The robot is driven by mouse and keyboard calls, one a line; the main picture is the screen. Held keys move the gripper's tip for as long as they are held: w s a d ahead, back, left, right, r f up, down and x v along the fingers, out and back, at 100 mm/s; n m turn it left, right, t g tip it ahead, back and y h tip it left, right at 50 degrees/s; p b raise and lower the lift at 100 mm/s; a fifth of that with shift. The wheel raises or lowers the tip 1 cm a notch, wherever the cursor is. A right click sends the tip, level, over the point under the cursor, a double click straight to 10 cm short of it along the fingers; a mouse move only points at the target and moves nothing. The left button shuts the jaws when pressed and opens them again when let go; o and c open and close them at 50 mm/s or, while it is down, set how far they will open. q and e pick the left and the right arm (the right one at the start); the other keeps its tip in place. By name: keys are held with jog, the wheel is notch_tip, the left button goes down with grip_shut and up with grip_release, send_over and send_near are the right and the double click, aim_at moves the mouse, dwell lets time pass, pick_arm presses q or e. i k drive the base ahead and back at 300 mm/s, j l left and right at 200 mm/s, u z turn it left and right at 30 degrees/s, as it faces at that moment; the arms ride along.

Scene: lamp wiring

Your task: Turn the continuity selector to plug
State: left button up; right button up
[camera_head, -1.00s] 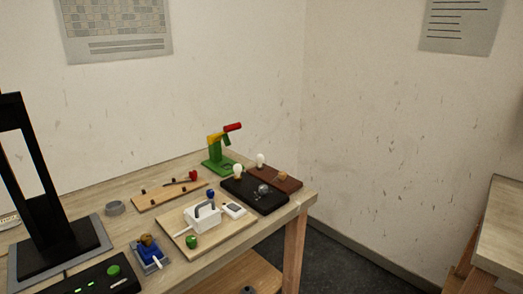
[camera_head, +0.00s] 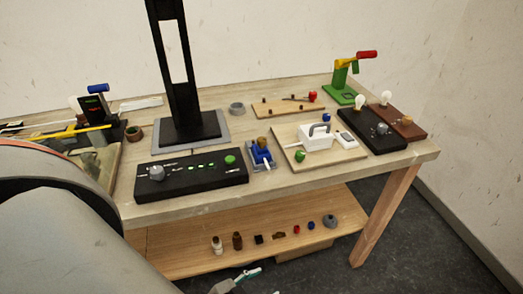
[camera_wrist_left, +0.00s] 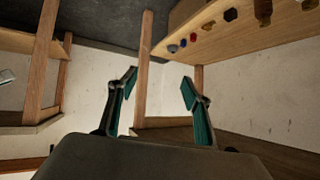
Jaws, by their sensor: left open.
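A black control box (camera_head: 190,177) lies at the front of the table in the head view. It has a grey round knob (camera_head: 157,172) at its left, a few small green lights in the middle and a green button (camera_head: 230,160) at its right. The knob looks like the selector; its markings are too small to read. My left gripper (camera_wrist_left: 158,92) is open and empty in the left wrist view, its teal-padded fingers apart. It is away from the knob, with the table's lower shelf beyond it. My right gripper is not identifiable in view.
Behind the box stands a black post on a grey base (camera_head: 212,128). A blue device (camera_head: 262,154) and a wooden board with a white box (camera_head: 316,138) lie to its right. The lower shelf (camera_head: 190,258) holds several small parts.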

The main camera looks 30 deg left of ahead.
aim_at(157, 172)
jog(key=u, duration=1.65)
